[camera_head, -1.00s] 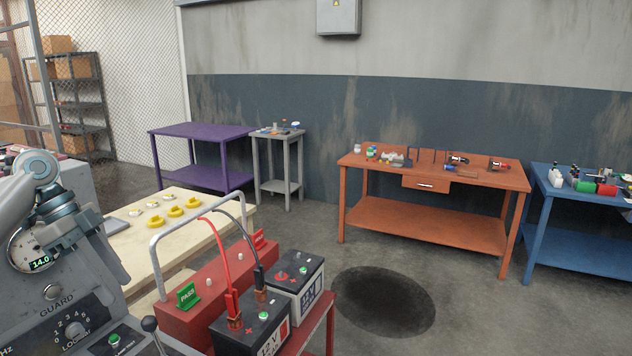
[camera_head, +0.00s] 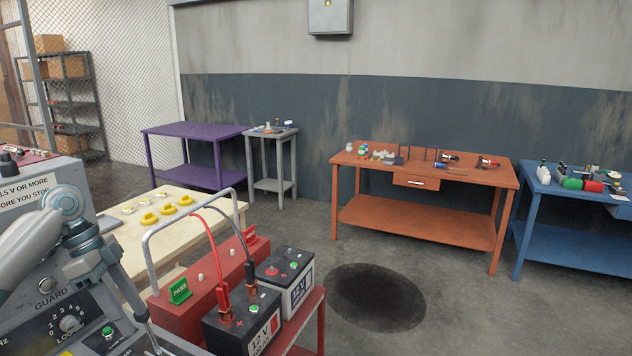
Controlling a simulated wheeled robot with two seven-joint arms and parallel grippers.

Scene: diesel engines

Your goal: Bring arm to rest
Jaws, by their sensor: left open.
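My left arm comes in from the left edge. Its grey-teal gripper (camera_head: 120,290) points down in front of the grey control panel (camera_head: 45,310) at the lower left. It is open, with nothing seen between its fingers; I cannot tell whether it touches the panel. The panel carries a GUARD label, a numbered knob (camera_head: 70,323) and a green button (camera_head: 107,331). My right gripper is not in view.
A red charger (camera_head: 205,285) with a green PASS tag and two batteries (camera_head: 243,325) stands right of the panel. A cream table (camera_head: 120,235) with yellow parts lies behind. Orange (camera_head: 420,222) and blue (camera_head: 570,250) benches stand farther right.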

